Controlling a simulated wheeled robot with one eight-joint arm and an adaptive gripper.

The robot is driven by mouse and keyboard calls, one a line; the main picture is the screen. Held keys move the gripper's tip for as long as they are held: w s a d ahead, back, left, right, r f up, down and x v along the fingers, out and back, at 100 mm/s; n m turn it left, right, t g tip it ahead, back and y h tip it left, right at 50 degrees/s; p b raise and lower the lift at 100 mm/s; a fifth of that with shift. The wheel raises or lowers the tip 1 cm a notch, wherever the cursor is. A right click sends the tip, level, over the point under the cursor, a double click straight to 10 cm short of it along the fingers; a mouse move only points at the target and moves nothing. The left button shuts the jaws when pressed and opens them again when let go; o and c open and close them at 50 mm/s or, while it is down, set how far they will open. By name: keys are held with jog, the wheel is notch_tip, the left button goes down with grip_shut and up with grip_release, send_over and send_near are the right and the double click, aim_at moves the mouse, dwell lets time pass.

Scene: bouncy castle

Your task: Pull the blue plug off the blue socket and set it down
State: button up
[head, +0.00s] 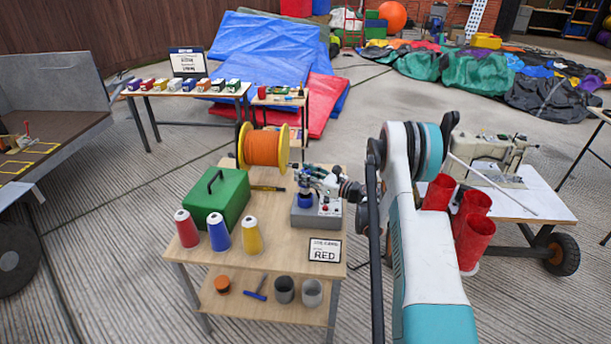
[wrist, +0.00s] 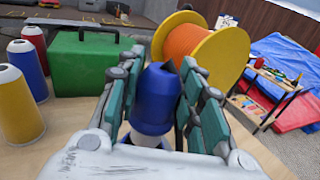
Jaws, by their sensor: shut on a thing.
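The blue plug (wrist: 155,97) stands upright between the fingers of my gripper (wrist: 160,92) in the wrist view. The fingers are shut on it from both sides. In the head view my gripper (head: 305,182) is over the grey box (head: 318,217) on the wooden table. Blue shows just under the fingers at the box's top (head: 304,200); I cannot tell there where plug ends and socket begins. The socket is mostly hidden by my gripper, so I cannot tell whether the plug is still seated.
On the table (head: 275,238) stand a green case (head: 219,197), an orange cable reel (head: 263,149), red, blue and yellow thread cones (head: 219,232) and a sign reading RED (head: 325,250).

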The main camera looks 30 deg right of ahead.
jog(key=shift+r+p, duration=0.5)
jog(key=shift+r, duration=1.3)
